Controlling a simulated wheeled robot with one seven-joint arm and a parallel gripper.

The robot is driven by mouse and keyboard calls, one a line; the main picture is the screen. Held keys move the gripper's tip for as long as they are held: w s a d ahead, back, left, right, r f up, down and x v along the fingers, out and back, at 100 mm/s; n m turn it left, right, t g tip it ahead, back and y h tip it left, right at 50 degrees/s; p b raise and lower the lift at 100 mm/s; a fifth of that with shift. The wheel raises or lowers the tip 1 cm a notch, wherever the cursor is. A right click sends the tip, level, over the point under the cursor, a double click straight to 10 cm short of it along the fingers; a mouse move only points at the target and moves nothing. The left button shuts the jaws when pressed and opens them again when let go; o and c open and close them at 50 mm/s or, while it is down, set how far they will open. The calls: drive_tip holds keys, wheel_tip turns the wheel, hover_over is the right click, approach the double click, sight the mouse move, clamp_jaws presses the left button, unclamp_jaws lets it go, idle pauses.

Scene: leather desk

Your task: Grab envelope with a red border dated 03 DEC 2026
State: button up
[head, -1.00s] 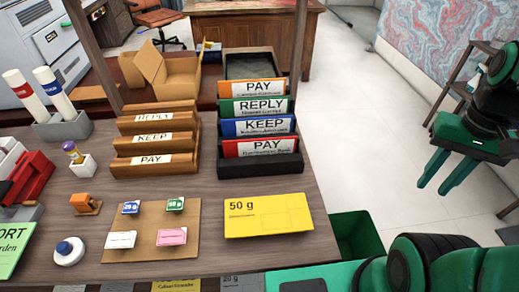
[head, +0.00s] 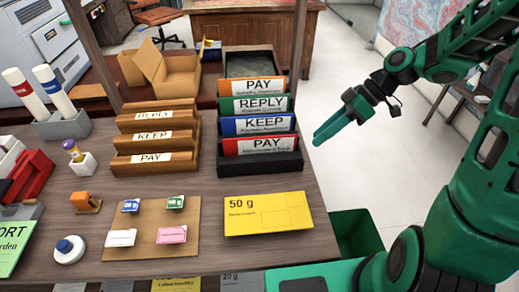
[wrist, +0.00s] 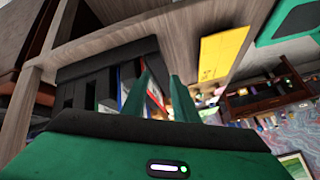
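A red-bordered piece marked PAY (head: 262,146) stands at the front of the black rack (head: 262,164) on the right of the desk. Its small print is too small to read, so I cannot confirm the date. Blue KEEP (head: 265,125), green REPLY (head: 262,105) and orange PAY (head: 255,86) pieces stand behind it. My gripper (head: 316,138) is in the air to the right of the rack, fingers pointing left and down. In the wrist view my gripper (wrist: 161,76) has its two fingers apart, with the red edge (wrist: 154,92) showing between them and the black rack (wrist: 105,62) behind.
A wooden rack (head: 152,165) with several labelled slots stands left of the black rack. A yellow 50 g card (head: 268,214) lies in front, beside a tan board (head: 150,245) with small tags. A green bin (head: 355,235) stands off the desk's right edge. Floor to the right is clear.

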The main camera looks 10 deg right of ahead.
sight(255, 145)
drive_tip(key=w+a+n+y, duration=0.1)
drive_tip(key=a, duration=0.2)
drive_tip(key=w+a+n+y, duration=0.1)
drive_tip(key=a+n+y, duration=0.1)
drive_tip(key=a, duration=0.1)
drive_tip(key=w+a+n+y, duration=0.1)
drive_tip(key=w+a+n, duration=0.1)
drive_tip(key=a, duration=0.1)
drive_tip(key=shift+a+r+y, duration=0.15)
drive_tip(key=shift+a+y, duration=0.15)
drive_tip(key=shift+a, duration=0.1)
drive_tip(key=shift+x, duration=3.15)
drive_tip(key=shift+d, duration=0.1)
clamp_jaws()
